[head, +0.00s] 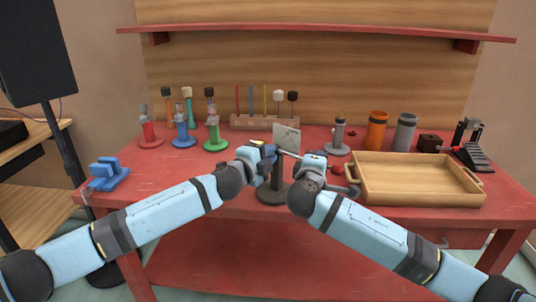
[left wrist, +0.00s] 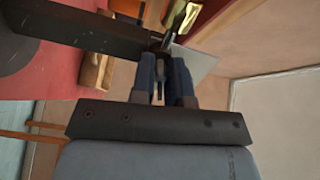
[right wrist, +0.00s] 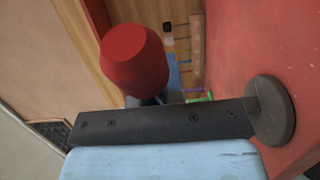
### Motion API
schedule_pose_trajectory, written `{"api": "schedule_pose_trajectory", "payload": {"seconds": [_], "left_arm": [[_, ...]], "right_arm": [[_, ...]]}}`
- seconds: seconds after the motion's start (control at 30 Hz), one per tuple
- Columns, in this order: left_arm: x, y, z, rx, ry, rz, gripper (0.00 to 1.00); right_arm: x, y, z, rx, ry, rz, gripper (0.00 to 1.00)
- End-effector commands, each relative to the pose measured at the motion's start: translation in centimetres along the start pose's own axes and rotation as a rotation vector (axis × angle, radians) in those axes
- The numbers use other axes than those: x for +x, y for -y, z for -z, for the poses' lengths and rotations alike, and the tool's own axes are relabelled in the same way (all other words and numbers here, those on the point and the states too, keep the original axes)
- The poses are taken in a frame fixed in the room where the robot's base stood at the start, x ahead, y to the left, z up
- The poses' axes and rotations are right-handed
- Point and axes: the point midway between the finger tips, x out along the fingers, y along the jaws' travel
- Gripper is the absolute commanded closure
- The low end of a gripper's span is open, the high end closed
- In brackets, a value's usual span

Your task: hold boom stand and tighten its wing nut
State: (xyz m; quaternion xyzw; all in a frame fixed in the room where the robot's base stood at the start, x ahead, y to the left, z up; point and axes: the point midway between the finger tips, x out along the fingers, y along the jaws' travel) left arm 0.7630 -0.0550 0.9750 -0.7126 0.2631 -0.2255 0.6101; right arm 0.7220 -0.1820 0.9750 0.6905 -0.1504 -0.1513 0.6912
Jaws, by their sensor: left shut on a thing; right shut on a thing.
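The boom stand has a round dark base (head: 272,194) on the table's front part and a dark post, which also crosses the left wrist view (left wrist: 80,35). A pale grey plate (head: 287,138) shows at its top. My left gripper (head: 268,152) is shut on the stand's upper part. My right gripper (head: 304,158) is shut close to the stand's head, from the right. What its jaws hold, seemingly the wing nut, is hidden. A red end piece (right wrist: 133,60) covers the right jaws in the right wrist view; it also shows beside the right gripper in the head view (head: 337,169).
A wooden tray (head: 415,201) lies right of my right gripper. A blue clamp-like block (head: 108,173) is at the left edge. Several coloured stands, a slotted wooden rack (head: 262,123), an orange cylinder (head: 376,130) and a grey one (head: 404,132) line the back.

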Motion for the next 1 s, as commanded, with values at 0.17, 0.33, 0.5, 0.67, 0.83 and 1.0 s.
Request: {"api": "schedule_pose_trajectory", "payload": {"seconds": [0.17, 0.33, 0.5, 0.67, 0.83, 1.0], "left_arm": [[0.0, 0.01, -0.06, -0.001, 0.001, 0.0, 1.0], [0.0, 0.0, -0.06, -0.001, 0.001, 0.0, 1.0], [0.0, 0.0, -0.07, -0.001, 0.001, 0.0, 1.0], [0.0, 0.0, -0.07, -0.001, 0.002, 0.0, 1.0], [0.0, 0.0, -0.08, -0.001, 0.002, 0.0, 0.67], [0.0, 0.0, -0.05, -0.001, 0.001, 0.0, 0.67]], "right_arm": [[-0.01, 0.03, -0.01, -0.001, 0.0, 0.0, 1.0], [-0.01, 0.03, -0.01, -0.001, 0.0, 0.0, 1.0], [-0.01, 0.03, -0.01, -0.001, 0.0, 0.0, 1.0], [-0.01, 0.03, 0.0, 0.0, 0.0, 0.0, 1.0], [-0.01, 0.02, 0.0, 0.0, 0.0, 0.0, 1.0], [-0.02, 0.02, 0.0, 0.0, 0.0, 0.0, 1.0]]}}
